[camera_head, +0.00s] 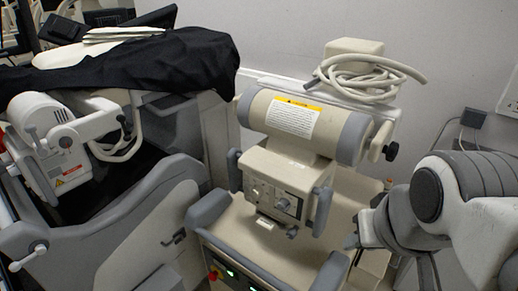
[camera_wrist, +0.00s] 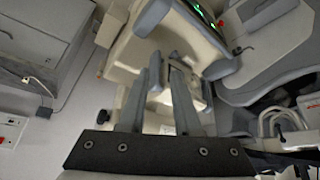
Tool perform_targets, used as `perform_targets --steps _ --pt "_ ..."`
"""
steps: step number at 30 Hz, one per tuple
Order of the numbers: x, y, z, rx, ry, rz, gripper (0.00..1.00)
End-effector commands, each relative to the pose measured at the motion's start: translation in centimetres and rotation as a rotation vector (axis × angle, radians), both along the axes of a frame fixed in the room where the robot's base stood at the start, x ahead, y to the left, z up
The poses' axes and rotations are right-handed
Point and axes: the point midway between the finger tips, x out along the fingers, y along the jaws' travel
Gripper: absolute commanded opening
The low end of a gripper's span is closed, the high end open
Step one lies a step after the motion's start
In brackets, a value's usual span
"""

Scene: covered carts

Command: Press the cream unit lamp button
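The cream unit (camera_head: 290,165) stands in the middle of the head view, with a cylinder on top, a yellow-and-white label and a control box (camera_head: 286,190) with a dial. Green lights and a red part show low at its front (camera_head: 228,272). I cannot tell which part is the lamp button. My gripper (camera_head: 354,238) is at the unit's right side, beside its lower deck. In the wrist view, the two fingers of my gripper (camera_wrist: 165,65) have a gap between them and hold nothing. The cream unit (camera_wrist: 130,50) and its green lights (camera_wrist: 205,14) show beyond them.
A coiled hose (camera_head: 365,75) lies on top of the unit. A grey cart (camera_head: 110,240) under a black cloth (camera_head: 140,65) stands to the left, with a white device (camera_head: 45,140) on it. A wall socket (camera_head: 473,117) with cables is at right.

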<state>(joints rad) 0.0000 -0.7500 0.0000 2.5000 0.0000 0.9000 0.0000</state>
Motion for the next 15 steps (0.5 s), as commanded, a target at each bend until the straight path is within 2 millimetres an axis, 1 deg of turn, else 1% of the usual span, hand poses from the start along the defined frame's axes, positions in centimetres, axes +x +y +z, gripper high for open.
perform_targets --steps 1,4,5,15 --pt "0.0 0.0 0.0 0.0 0.0 0.0 0.21" --pt "0.0 0.0 0.0 0.0 0.0 0.0 0.03" --pt "0.0 0.0 0.0 0.0 0.0 0.0 0.0" --pt "0.0 0.0 0.0 0.0 0.0 0.0 0.0"
